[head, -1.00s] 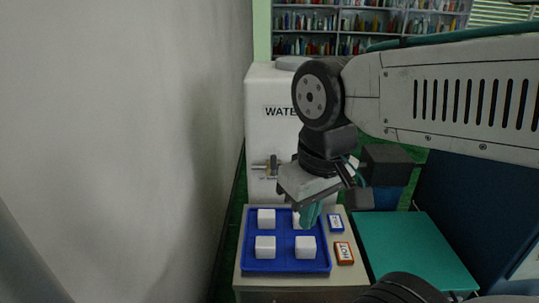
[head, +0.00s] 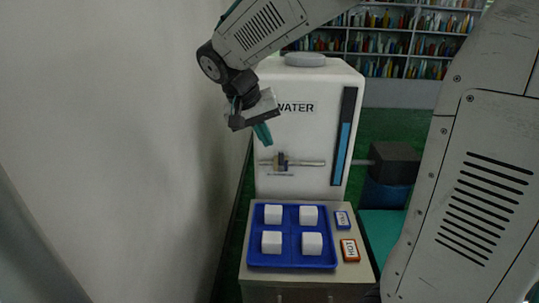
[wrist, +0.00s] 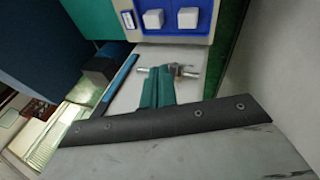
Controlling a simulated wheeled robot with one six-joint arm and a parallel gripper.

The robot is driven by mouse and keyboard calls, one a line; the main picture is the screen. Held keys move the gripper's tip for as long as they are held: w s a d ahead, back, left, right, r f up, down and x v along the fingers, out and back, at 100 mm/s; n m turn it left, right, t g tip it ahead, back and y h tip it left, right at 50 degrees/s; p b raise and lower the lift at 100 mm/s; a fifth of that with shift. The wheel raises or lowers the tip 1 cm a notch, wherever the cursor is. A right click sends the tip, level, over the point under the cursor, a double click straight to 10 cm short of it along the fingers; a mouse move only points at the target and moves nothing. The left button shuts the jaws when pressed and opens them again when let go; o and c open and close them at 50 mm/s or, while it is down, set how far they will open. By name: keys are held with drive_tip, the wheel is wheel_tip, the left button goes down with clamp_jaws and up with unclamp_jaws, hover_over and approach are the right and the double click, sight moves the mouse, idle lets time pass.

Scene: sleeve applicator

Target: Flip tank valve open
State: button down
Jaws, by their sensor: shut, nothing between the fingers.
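The white water tank (head: 300,110) stands behind the cabinet, with a "WATER" label and a blue level strip on its right side. Its valve (head: 281,160) is a small brass and dark fitting on a horizontal pipe across the tank's lower front. My gripper (head: 264,136) has teal fingers, shut and empty, pointing down in front of the tank, above and slightly left of the valve in the head view. In the wrist view the shut fingers (wrist: 157,88) reach towards the valve (wrist: 178,70), which lies just beyond their tips. I cannot tell whether they touch.
A blue tray (head: 292,237) with several white cubes sits on the cabinet top (head: 258,274) before the tank. A blue card (head: 342,220) and a red card (head: 349,250) lie to its right. The wall (head: 110,130) is close on the left. A dark box (head: 395,162) stands right of the tank.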

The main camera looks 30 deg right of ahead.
drive_tip(key=w+f+m+h, duration=0.1)
drive_tip(key=w+f, duration=0.1)
drive_tip(key=w, duration=0.5)
drive_tip(key=w+f+m+h, duration=0.1)
drive_tip(key=w+f, duration=0.2)
drive_tip(key=w, duration=0.3)
drive_tip(key=shift+w+a+f, duration=0.25)
drive_tip(key=shift+w+a, duration=0.1)
drive_tip(key=shift+a, duration=0.05)
approach(281, 161)
drive_tip(key=d+f, duration=0.1)
drive_tip(key=f, duration=0.1)
drive_tip(key=w+d+f, duration=0.1)
drive_tip(key=w+f, duration=0.1)
drive_tip(key=f, duration=0.1)
drive_tip(key=shift+d+f, duration=0.35)
drive_tip(key=shift+d, duration=0.05)
drive_tip(key=shift+t, duration=0.3)
